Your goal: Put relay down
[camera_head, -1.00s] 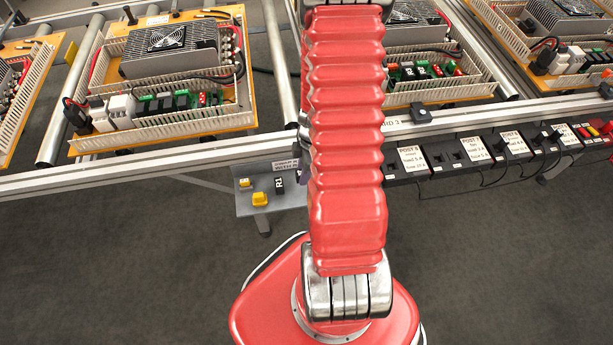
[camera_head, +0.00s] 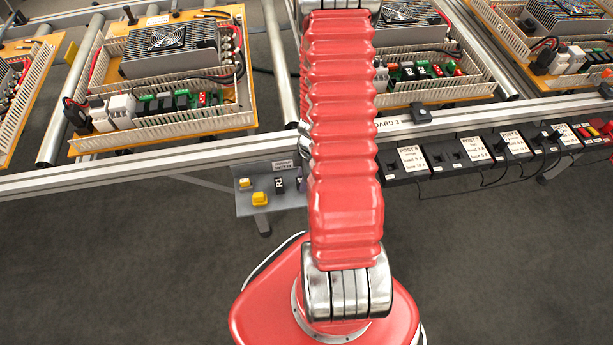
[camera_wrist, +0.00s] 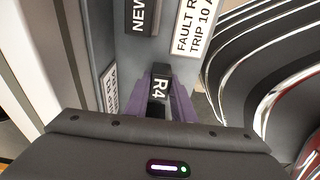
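In the wrist view, a black relay (camera_wrist: 160,88) marked R4 stands between the purple fingers of my gripper (camera_wrist: 163,100). The fingers lie close along both its sides, and the gripper looks shut on it. The relay's lower end is hidden, so I cannot tell whether it touches the surface below. In the head view, a grey tray (camera_head: 247,205) hangs at the bench front. A dark relay marked R1 (camera_head: 279,185) sits on it. My red arm hides most of the gripper there; only a bit of purple shows at the tray's right end.
Black posts with white labels (camera_head: 412,158) line the rail to the right. Boards with components (camera_head: 165,85) lie behind. The floor in front is clear.

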